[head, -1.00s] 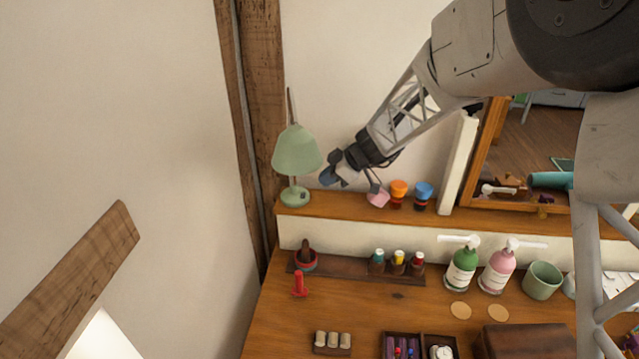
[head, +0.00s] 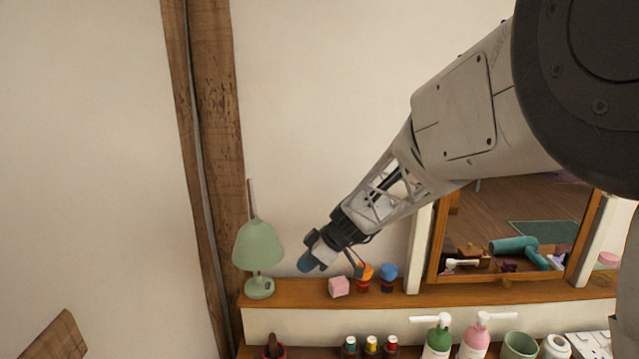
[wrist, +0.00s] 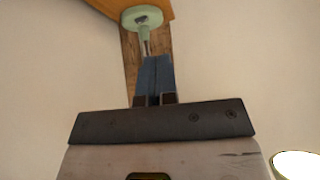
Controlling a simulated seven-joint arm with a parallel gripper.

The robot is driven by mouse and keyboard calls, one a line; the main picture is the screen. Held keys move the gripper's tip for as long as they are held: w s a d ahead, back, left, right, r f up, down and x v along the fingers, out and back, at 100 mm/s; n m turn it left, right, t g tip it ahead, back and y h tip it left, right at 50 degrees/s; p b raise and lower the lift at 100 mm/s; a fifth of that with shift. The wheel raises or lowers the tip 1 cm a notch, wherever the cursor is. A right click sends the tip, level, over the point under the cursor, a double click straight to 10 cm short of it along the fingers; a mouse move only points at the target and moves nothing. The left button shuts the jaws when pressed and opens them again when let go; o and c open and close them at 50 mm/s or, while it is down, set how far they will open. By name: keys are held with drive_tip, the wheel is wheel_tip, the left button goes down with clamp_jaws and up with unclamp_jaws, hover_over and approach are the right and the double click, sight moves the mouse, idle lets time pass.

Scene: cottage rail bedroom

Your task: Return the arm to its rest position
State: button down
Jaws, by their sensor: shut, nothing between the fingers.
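My gripper (head: 306,262) is in the head view, at the end of my arm, which reaches in from the upper right. It is in the air in front of the wall, to the right of the green lamp's shade and above the wooden shelf. In the wrist view its two blue fingers (wrist: 153,75) lie together, shut with nothing between them. Beyond the fingertips the wrist view shows the lamp's round green base (wrist: 142,18).
The green lamp (head: 258,245), a pink block (head: 339,287) and orange and blue-topped jars (head: 388,278) stand on the shelf (head: 400,298). A framed mirror (head: 435,265) is to the right. Pump bottles (head: 437,340) and a green cup (head: 519,346) stand below. The wall above is clear.

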drive_tip(key=s+d+r+m+h, duration=0.2)
drive_tip(key=s+d+m, duration=0.3)
drive_tip(key=s, duration=0.6)
drive_tip(key=s+d+r+m+t+h, duration=0.1)
drive_tip(key=s+d+r+m+h, duration=0.2)
drive_tip(key=s+d+m, duration=0.3)
drive_tip(key=s+d+r+m+h, duration=0.3)
drive_tip(key=s+d+m, duration=0.2)
drive_tip(key=s+d, duration=0.6)
drive_tip(key=s, duration=0.7)
drive_tip(key=shift+s+d+m+t, duration=0.15)
drive_tip(key=shift+m+t, duration=0.15)
drive_tip(key=shift+t, duration=0.1)
